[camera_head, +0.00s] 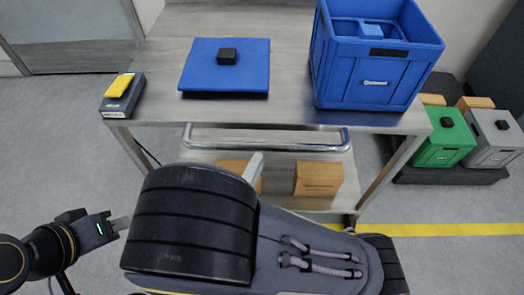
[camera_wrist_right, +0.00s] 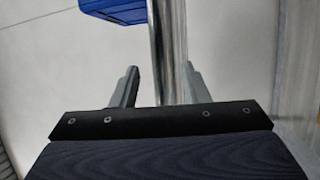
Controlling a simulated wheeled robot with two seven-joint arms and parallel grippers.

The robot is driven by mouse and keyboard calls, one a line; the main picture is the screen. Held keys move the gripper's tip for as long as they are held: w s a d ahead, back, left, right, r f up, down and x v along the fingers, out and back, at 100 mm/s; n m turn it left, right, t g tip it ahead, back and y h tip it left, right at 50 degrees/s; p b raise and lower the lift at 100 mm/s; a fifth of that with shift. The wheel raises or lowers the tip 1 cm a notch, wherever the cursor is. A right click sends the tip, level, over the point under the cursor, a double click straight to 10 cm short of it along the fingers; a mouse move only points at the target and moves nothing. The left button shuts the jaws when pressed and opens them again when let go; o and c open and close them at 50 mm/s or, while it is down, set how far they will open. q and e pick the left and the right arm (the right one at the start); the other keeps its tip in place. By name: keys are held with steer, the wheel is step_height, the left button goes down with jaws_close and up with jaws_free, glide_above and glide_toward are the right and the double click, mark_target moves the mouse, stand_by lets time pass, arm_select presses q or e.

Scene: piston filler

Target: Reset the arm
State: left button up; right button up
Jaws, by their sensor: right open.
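My left gripper (camera_head: 118,225) is at the lower left of the head view, low beside the table; only a grey finger edge shows, so its opening is unclear. My right arm (camera_head: 195,225) fills the lower middle of the head view and hides most of the right gripper. A pale finger (camera_head: 253,167) shows above it, in front of the lower shelf. In the right wrist view the right gripper (camera_wrist_right: 160,75) has its two fingers apart with nothing held. A metal bar (camera_wrist_right: 167,55) shows between and beyond them.
The steel table (camera_head: 290,60) holds a blue lid (camera_head: 205,75) with a black knob, a blue crate (camera_head: 345,85) and a dark box with a yellow top (camera_head: 119,86). A rail (camera_head: 270,142) runs along its front. Green (camera_head: 445,145) and grey (camera_head: 495,145) bins stand right.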

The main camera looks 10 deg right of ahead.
steer(key=shift+v, duration=1)
steer(key=s+d+f+m+g+y, duration=0.2)
steer(key=s+d+m+g+y, duration=0.25)
steer(key=d+g, duration=0.35)
steer(key=s+d+f+m+g+y, duration=0.1)
steer(key=s+d+m+g+y, duration=0.2)
steer(key=d+g+y, duration=0.45)
step_height(320, 180, up, 33)
steer(key=w+m+t+y+p, duration=0.1)
steer(key=m+t+y+p, duration=0.2)
steer(key=p, duration=2.3)
steer(key=shift+w+a+t+y, duration=0.25)
steer(key=shift+t+y, duration=0.45)
steer(key=shift+t, duration=0.55)
